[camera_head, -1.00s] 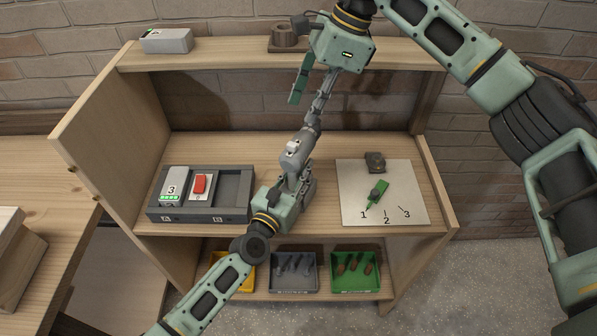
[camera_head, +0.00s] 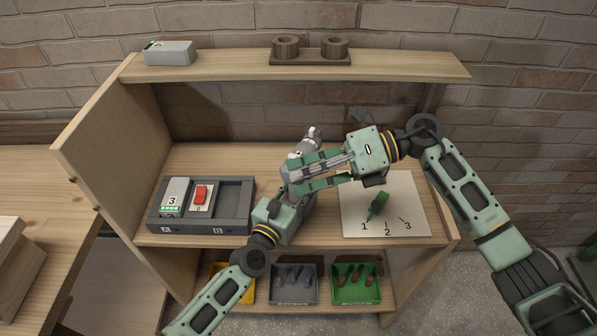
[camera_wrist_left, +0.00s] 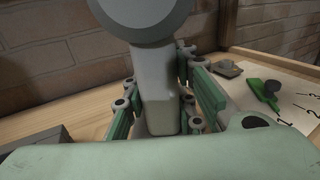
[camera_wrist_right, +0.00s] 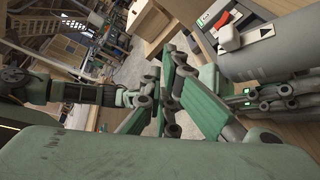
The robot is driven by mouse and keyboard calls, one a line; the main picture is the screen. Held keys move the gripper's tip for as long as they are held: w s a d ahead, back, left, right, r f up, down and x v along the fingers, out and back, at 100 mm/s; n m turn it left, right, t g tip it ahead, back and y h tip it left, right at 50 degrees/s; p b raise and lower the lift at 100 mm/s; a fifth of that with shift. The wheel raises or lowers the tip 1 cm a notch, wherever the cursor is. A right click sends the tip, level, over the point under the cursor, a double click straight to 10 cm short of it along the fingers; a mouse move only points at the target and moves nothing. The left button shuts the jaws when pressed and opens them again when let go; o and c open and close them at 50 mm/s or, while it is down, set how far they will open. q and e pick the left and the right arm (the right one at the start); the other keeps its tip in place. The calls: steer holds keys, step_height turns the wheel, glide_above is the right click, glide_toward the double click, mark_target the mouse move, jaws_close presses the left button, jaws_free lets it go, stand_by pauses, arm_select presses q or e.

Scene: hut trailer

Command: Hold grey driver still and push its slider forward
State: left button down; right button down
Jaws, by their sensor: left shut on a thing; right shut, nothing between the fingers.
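The grey driver (camera_head: 312,143) stands on the shelf's middle board, handle upright in the left wrist view (camera_wrist_left: 155,85). My left gripper (camera_head: 298,190) is shut on that handle from the front. My right gripper (camera_head: 296,173) comes from the right, shut and empty, its fingers across the front of the driver in the head view. I cannot tell whether it touches the driver. In the right wrist view the driver's body (camera_wrist_right: 275,66) is close on the right.
A charger tray (camera_head: 235,192) with a battery marked 3 and a red part is left of the driver. A pale mat (camera_head: 412,185) with a green tool lies right, partly under my right arm. Bins (camera_head: 293,300) stand below. The upper shelf (camera_head: 230,67) overhangs behind.

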steer(key=s+d+f+m+t+y, duration=0.2)
steer(key=d+m+t+y, duration=0.1)
steer(key=d+m, duration=0.4)
steer(key=m+t, duration=0.1)
steer(key=m, duration=0.1)
steer(key=shift+d+f+m+t, duration=0.15)
steer(key=shift+f+m+t, duration=0.05)
steer(key=shift+m+t, duration=0.1)
steer(key=shift+s, duration=0.1)
steer(key=w+a, duration=0.1)
steer(key=a, duration=0.9)
steer(key=w, duration=0.1)
steer(key=w+d, duration=0.1)
steer(key=w, duration=0.1)
steer(key=shift+w+d, duration=0.35)
steer(key=shift+w, duration=0.05)
steer(key=shift+w+d, duration=0.35)
steer(key=shift+w, duration=0.25)
steer(key=shift+w+d, duration=0.3)
steer(key=shift+w, duration=0.25)
